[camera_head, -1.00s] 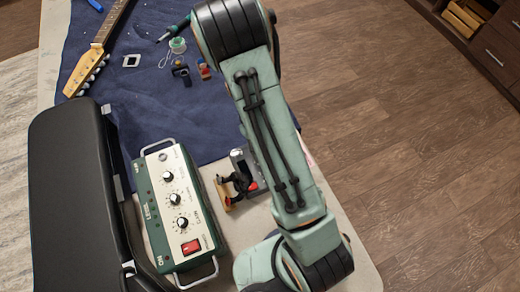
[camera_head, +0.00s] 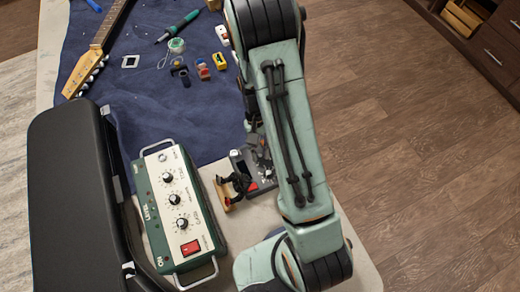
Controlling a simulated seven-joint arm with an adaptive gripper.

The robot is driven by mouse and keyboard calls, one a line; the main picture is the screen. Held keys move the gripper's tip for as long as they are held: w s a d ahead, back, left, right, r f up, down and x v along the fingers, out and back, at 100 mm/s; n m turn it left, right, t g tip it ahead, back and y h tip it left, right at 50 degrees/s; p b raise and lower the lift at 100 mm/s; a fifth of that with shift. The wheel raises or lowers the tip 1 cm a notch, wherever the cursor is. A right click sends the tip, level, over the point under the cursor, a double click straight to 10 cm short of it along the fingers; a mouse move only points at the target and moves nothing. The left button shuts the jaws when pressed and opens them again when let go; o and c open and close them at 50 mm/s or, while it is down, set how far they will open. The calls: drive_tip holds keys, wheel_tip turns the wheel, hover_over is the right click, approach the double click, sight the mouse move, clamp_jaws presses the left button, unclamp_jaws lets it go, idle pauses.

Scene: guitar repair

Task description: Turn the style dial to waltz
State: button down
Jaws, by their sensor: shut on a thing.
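My gripper (camera_head: 254,140) is partly visible as dark parts at the left edge of my arm. The dial's marks and the word waltz cannot be read. A green and cream box (camera_head: 205,243) to the left has three black knobs (camera_head: 174,199) and a red switch (camera_head: 190,247); my gripper is apart from it.
A black case (camera_head: 75,200) stands at the left. A black and red tool on a wooden piece (camera_head: 223,197) lies between the box and the grey device. A guitar neck (camera_head: 103,37) and several small tools lie on the blue cloth (camera_head: 125,100). Bare floor is at the right.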

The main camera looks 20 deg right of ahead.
drive_tip(key=c, duration=1.3)
unclamp_jaws()
drive_tip(key=v, duration=1.2)
